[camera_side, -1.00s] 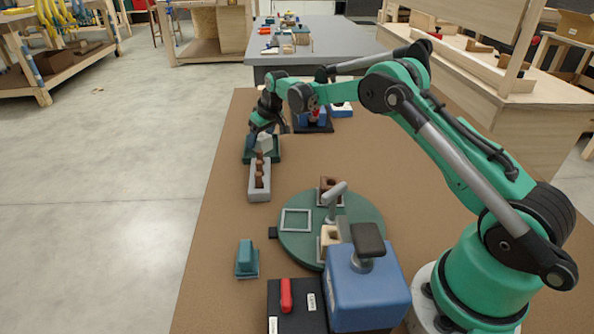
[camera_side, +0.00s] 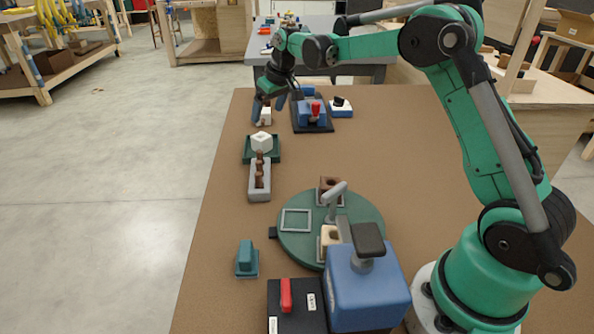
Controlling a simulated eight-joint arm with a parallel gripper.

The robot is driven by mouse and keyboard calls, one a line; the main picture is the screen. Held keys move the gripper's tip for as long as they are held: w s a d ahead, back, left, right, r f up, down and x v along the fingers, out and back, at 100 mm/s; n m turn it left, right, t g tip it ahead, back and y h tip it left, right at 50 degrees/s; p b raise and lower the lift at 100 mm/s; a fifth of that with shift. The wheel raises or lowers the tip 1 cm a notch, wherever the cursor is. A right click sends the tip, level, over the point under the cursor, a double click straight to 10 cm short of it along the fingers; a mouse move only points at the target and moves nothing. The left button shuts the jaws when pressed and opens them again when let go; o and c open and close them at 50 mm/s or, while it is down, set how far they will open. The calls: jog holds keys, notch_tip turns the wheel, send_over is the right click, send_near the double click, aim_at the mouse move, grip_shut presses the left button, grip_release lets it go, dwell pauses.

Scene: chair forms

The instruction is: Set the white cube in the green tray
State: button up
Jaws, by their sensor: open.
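The white cube (camera_side: 262,141) sits in the green tray (camera_side: 247,157), near the far left edge of the brown table. It looks turned at an angle to the tray's sides. My gripper (camera_side: 268,106) is open, above and beyond the tray and clear of the cube. Its two blue-grey fingers are spread apart. A small pale block (camera_side: 266,116) shows between the fingers in the picture; I cannot tell its distance from them.
A grey holder (camera_side: 259,193) with brown pegs stands just in front of the tray. A blue device on a dark base (camera_side: 328,128) is to the right. A green turntable (camera_side: 363,214), a blue box (camera_side: 368,290) and a teal block (camera_side: 246,254) are nearer. The table's middle right is clear.

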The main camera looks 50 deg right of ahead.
jog(key=s+a+r+t, duration=0.1)
jog(key=s+a+r, duration=0.65)
jog(key=s, duration=0.25)
jog(key=s+a+f+t, duration=0.1)
jog(key=s+a+f, duration=0.1)
jog(key=s, duration=0.4)
jog(key=s+a+f, duration=0.2)
jog(key=s, duration=0.4)
jog(key=shift+s+a+f+t, duration=0.15)
jog(key=shift+s+a+t, duration=0.1)
jog(key=shift+t, duration=0.15)
